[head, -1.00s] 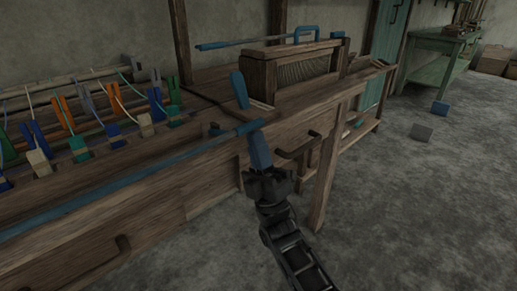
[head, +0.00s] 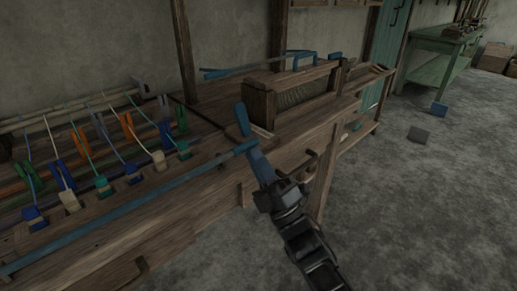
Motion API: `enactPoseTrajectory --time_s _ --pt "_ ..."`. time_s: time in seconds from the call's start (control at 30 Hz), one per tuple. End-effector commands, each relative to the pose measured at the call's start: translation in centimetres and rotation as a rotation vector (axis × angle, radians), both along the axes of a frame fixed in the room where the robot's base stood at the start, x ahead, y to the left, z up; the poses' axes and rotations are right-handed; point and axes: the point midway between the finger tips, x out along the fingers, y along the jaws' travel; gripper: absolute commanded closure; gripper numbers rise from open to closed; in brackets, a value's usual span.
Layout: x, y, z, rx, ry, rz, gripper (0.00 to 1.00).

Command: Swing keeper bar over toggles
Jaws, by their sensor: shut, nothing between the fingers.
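The keeper bar (head: 130,203) is a long blue bar that runs from the lower left along the front of the loom. Its right end lies at my gripper (head: 259,163). The blue fingers are shut with nothing between them, and they appear to touch or overlap the bar end; I cannot tell which. The toggles (head: 128,170) stand in a row behind the bar in blue, white, green and orange, tilted at different angles, with cords running back from them. The bar lies in front of their bases, not across them. A blue upright piece (head: 243,119) stands just behind my fingers.
A wooden box frame (head: 259,104) with a blue-handled bar (head: 262,66) above it stands on the loom's right part. A brown handle (head: 312,158) juts out near my gripper.

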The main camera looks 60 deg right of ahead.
Motion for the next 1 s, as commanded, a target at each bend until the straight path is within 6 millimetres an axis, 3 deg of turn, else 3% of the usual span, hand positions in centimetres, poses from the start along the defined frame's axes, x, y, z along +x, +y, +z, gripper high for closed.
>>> enactPoseTrajectory --time_s 0.03,0.5,1.0 --pt "0.1 0.1 1.4 0.008 0.033 0.001 1.00" --pt "1.5 -0.3 4.1 0.099 0.348 0.003 1.00" --pt "3.0 -0.7 4.9 0.166 0.590 0.002 1.00"
